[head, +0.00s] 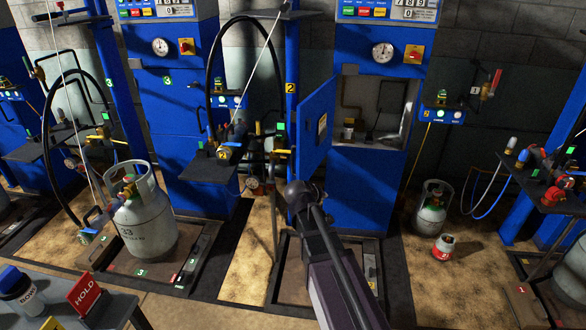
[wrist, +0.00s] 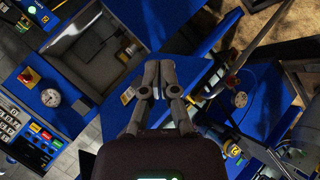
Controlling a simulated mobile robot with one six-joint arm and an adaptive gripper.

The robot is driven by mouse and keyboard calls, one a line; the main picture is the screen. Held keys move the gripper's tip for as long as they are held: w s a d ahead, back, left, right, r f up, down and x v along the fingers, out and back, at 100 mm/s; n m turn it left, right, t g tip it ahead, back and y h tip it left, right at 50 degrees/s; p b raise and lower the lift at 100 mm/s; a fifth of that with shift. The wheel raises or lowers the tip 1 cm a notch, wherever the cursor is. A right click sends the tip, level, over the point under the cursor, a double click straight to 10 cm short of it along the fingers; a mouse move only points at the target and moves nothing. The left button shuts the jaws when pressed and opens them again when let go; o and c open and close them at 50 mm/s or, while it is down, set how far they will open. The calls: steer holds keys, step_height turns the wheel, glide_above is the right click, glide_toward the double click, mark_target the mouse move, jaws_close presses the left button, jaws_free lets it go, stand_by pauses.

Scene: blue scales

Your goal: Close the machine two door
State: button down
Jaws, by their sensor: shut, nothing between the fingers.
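The blue door (head: 312,128) of the machine numbered 2 stands swung open, to the left of its compartment (head: 370,110). Grey inner walls and a small jar show inside the compartment. My gripper (head: 297,188) is below the door in the head view, at the end of my arm, its fingertips hard to make out there. In the wrist view my gripper (wrist: 158,76) has its fingers together and empty, in front of the blue door panel (wrist: 185,72). The open compartment (wrist: 92,48) lies to the left there. I cannot tell whether the fingers touch the door.
A post with a yellow 2 label (head: 291,88) and a shelf with valves (head: 208,168) stand left of the door. A large grey cylinder (head: 145,225) is further left. Small cylinders (head: 431,212) stand on the floor at right. A red HOLD sign (head: 86,294) is front left.

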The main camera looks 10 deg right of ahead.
steer(key=w+a+n+t+y+b, duration=0.1)
steer(key=w+a+n+t+b, duration=0.3)
steer(key=w, duration=0.4)
steer(key=w+a+r+n+t+y+b, duration=0.1)
steer(key=w+a+n+t+b, duration=0.4)
steer(key=w+a+n, duration=0.2)
steer(key=shift+w+a+t+y, duration=0.25)
steer(key=shift+w+t+y, duration=0.05)
steer(key=shift+w, duration=0.25)
steer(key=shift+w, duration=0.1)
steer(key=x, duration=1.1)
steer(key=shift+s+d, duration=1.7)
steer(key=shift+s, duration=0.05)
steer(key=shift+s+a, duration=0.1)
